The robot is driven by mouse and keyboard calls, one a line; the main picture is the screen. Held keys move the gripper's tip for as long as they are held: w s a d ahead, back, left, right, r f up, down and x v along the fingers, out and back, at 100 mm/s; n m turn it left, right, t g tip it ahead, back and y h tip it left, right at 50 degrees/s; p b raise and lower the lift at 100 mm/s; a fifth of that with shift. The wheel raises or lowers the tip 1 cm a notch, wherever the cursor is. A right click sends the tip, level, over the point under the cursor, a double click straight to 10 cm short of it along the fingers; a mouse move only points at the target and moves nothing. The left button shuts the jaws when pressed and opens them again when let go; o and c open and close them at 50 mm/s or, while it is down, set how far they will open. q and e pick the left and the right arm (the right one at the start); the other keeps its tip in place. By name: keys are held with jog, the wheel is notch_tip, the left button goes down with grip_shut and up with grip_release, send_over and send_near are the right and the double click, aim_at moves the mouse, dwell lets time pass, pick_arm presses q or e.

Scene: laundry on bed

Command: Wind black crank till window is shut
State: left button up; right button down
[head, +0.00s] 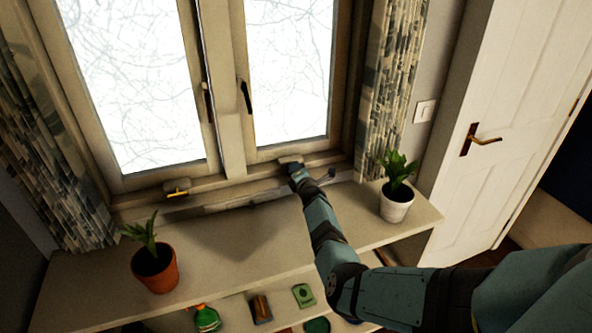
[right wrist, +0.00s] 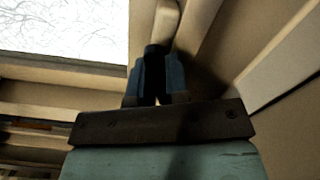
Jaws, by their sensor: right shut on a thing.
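My right gripper (head: 297,173) reaches to the sill under the right window sash (head: 290,75). In the right wrist view its two blue fingers (right wrist: 157,80) are closed around a dark piece, the black crank (right wrist: 155,52). Most of the crank is hidden by the fingers. A pale housing (right wrist: 165,20) is just beyond it. The right sash looks close to its frame, but I cannot tell whether any gap is left. A second crank with a yellow handle (head: 177,192) is under the left sash (head: 130,85). My left gripper is out of view.
A plant in a white pot (head: 396,203) stands right of my forearm, and one in a terracotta pot (head: 155,270) stands at left. Patterned curtains (head: 393,85) hang on both sides. A green bottle (head: 207,318) sits on a lower shelf. The upper shelf's middle (head: 225,240) is clear.

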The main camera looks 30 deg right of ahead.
jog(key=c, duration=1.1)
grip_release()
jog(key=shift+s, duration=0.1)
jog(key=shift+s+a+p, duration=0.15)
jog(key=shift+s+p, duration=0.15)
jog(key=shift+s, duration=0.05)
jog(key=p+v, duration=0.3)
jog(key=v, duration=0.9)
jog(key=shift+s, duration=0.1)
jog(key=shift+s+a, duration=0.1)
jog(key=shift+s, duration=0.3)
jog(key=shift+f, duration=0.1)
